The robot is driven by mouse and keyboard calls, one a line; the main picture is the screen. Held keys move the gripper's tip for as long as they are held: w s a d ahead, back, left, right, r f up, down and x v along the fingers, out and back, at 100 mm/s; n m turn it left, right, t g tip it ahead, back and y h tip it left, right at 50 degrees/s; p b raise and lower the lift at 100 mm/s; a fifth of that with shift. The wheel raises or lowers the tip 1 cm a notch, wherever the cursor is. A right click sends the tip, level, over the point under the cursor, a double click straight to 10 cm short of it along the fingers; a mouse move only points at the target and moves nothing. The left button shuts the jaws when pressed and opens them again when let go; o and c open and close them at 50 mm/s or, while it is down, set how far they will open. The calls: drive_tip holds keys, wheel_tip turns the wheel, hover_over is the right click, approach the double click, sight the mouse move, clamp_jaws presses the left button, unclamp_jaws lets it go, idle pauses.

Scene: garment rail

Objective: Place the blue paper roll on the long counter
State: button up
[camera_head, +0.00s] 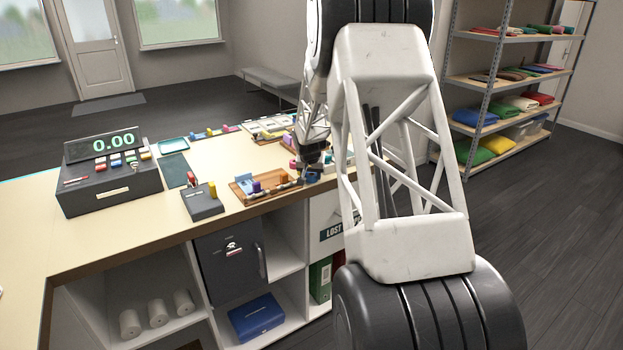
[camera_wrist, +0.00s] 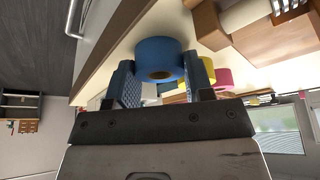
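The blue paper roll (camera_wrist: 160,52) is between the two fingers of my gripper (camera_wrist: 162,85) in the wrist view, with both fingers against its sides. Its hollow core faces the camera. In the head view my gripper (camera_head: 312,170) is low at the front edge of the long counter (camera_head: 120,225), and a small blue patch of the roll (camera_head: 313,178) shows below it. My arm hides part of the counter to the right. I cannot tell whether the roll touches the counter top.
A wooden tray (camera_head: 245,198) with small items lies just left of my gripper. A dark card reader (camera_head: 203,204) and a cash register (camera_head: 108,180) stand further left. Pink (camera_wrist: 224,78) and yellow rolls are close by in the wrist view. The counter's left front is clear.

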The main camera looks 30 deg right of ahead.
sight(311, 175)
drive_tip(key=shift+r, duration=0.1)
drive_tip(key=shift+c, duration=0.4)
drive_tip(key=shift+r, duration=0.75)
wheel_tip(311, 175, up, 2)
drive_tip(key=shift+r, duration=0.1)
drive_tip(key=s+a, duration=0.3)
drive_tip(key=s, duration=0.4)
drive_tip(key=s+a+r, duration=0.1)
drive_tip(key=s+a, duration=0.3)
drive_tip(key=s, duration=0.3)
drive_tip(key=shift+s, duration=0.2)
